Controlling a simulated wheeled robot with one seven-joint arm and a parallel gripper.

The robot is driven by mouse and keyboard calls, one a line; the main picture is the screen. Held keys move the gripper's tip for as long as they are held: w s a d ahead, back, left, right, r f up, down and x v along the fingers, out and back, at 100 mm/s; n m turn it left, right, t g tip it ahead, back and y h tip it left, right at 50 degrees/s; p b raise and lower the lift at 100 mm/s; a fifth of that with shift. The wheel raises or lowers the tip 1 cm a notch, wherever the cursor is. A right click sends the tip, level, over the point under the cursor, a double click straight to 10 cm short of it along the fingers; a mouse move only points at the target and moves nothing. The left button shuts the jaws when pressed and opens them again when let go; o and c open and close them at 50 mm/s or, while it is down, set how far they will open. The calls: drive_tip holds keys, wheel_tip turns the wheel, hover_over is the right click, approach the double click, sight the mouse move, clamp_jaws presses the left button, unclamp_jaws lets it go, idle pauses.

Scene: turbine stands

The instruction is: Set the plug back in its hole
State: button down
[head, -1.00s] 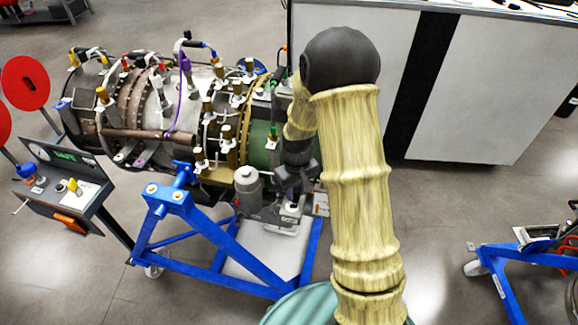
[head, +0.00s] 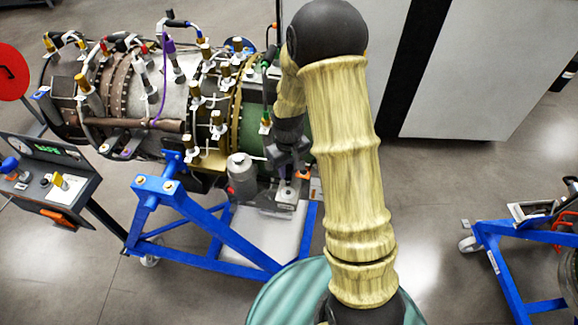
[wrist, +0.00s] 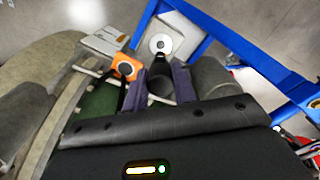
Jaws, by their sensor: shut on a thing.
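My gripper (head: 288,165) hangs beside the green end of the engine, above a grey block low on the stand. In the wrist view, my gripper (wrist: 160,88) is shut on a dark, round plug (wrist: 160,84) between its two fingers. A pale ring with a dark centre, which looks like the hole (wrist: 160,43), sits on the grey block just beyond the plug in that view. The block (head: 287,198) also shows in the head view under my gripper. The plug's lower end is hard to make out, and I cannot tell whether it touches the ring.
An orange part (wrist: 126,67) with a dark round centre is close to the left finger. A grey canister (head: 242,178) stands left of my gripper. The blue stand frame (head: 200,215) runs below, and the engine (head: 150,95) with its hoses fills the left.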

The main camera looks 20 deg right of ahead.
sight(288, 179)
wheel_tip(288, 179, down, 3)
drive_tip(key=shift+s+a+r+b, duration=0.15)
drive_tip(key=shift+b, duration=0.7)
drive_tip(key=shift+f, duration=0.35)
drive_tip(key=shift+f+n, duration=0.1)
drive_tip(key=shift+n, duration=0.3)
drive_tip(key=shift+f+b, duration=0.2)
drive_tip(key=shift+b, duration=0.15)
drive_tip(key=shift+f, duration=0.2)
drive_tip(key=shift+f+b, duration=0.35)
